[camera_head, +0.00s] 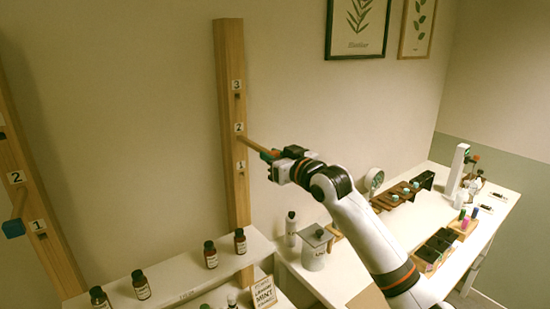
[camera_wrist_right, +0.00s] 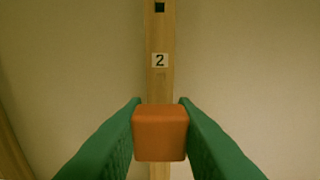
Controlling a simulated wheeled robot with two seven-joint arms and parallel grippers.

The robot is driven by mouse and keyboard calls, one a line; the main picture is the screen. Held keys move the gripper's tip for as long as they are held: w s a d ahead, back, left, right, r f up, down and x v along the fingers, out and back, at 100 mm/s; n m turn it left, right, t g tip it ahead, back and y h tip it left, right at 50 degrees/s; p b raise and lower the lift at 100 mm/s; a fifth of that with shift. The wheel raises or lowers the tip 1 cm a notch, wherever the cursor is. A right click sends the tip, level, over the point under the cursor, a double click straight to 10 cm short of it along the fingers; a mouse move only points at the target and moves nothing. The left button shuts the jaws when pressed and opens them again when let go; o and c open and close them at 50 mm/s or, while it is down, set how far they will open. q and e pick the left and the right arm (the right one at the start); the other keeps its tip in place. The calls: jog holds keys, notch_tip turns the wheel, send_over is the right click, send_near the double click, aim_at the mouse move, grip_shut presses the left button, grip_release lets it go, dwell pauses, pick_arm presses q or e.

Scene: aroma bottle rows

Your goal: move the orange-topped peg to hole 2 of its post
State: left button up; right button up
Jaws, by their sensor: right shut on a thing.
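The orange-topped peg (camera_head: 252,145) is held level in my right gripper (camera_head: 274,157), its far end at the middle wooden post (camera_head: 231,60) just below the label 2 (camera_head: 239,128). I cannot tell whether the tip is inside the hole. In the right wrist view the orange top (camera_wrist_right: 160,132) sits between the green fingers of the right gripper (camera_wrist_right: 160,120), shut on it. It hides the peg's shaft and the post behind it. The label 2 (camera_wrist_right: 160,60) shows directly above the top. My left gripper is not in view.
Another post (camera_head: 40,190) at the left carries a blue-topped peg (camera_head: 14,228). A white shelf (camera_head: 185,284) with several dark bottles (camera_head: 240,241) stands below. A grey canister (camera_head: 315,248) stands near my right arm. A white counter (camera_head: 480,222) with boxes runs right.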

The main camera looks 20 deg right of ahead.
aim_at(266, 150)
jog(key=shift+x, duration=1.6)
jog(key=o, duration=1.1)
jog(key=shift+c, duration=0.2)
jog(key=shift+s+d+f+b, duration=0.1)
jog(key=shift+s+d+b, duration=0.05)
jog(key=shift+s+b, duration=0.35)
jog(key=b+v, duration=0.4)
jog(key=v, duration=0.6)
jog(key=shift+s, duration=0.4)
jog(key=shift+d, duration=0.15)
